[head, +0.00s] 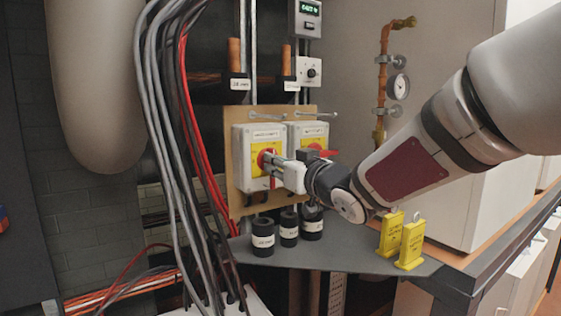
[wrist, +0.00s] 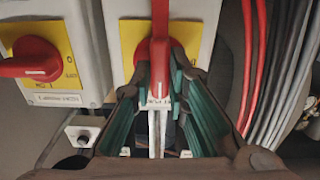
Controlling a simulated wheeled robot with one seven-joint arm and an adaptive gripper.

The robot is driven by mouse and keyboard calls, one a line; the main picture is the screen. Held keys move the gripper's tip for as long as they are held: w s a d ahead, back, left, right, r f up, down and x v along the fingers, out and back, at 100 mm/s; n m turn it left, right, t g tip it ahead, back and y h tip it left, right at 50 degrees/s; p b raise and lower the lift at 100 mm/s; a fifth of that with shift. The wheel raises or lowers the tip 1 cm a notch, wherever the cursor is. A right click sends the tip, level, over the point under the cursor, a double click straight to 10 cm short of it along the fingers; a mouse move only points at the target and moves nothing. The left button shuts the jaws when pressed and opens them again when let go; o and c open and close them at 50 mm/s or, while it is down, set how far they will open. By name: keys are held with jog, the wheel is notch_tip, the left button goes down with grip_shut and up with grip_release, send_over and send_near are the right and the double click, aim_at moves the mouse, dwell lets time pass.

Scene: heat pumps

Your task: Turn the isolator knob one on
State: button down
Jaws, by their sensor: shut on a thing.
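Two isolator boxes sit side by side on a brown backboard, the left one (head: 241,160) and the right one (head: 320,131) in the head view. Each has a yellow plate and a red knob. My gripper (head: 274,164) is at the left box, shut on its red knob (head: 263,157). In the wrist view this knob (wrist: 160,48) stands vertical between my gripper's fingers (wrist: 160,80). The other box's red knob (wrist: 30,60) lies horizontal at the wrist view's left, apart from my fingers. The box labels are too small to read surely.
Grey and red cables (head: 165,75) hang just left of the boxes. Several black labelled cylinders (head: 263,237) stand below on a dark shelf, with yellow tags (head: 411,245) to the right. Pipes with a gauge (head: 398,86) are at the back right.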

jog(key=shift+f+m, duration=0.1)
jog(key=shift+m, duration=0.2)
jog(key=c, duration=1.6)
grip_release()
jog(key=shift+o, duration=0.2)
jog(key=v, duration=1.2)
jog(key=shift+d, duration=0.1)
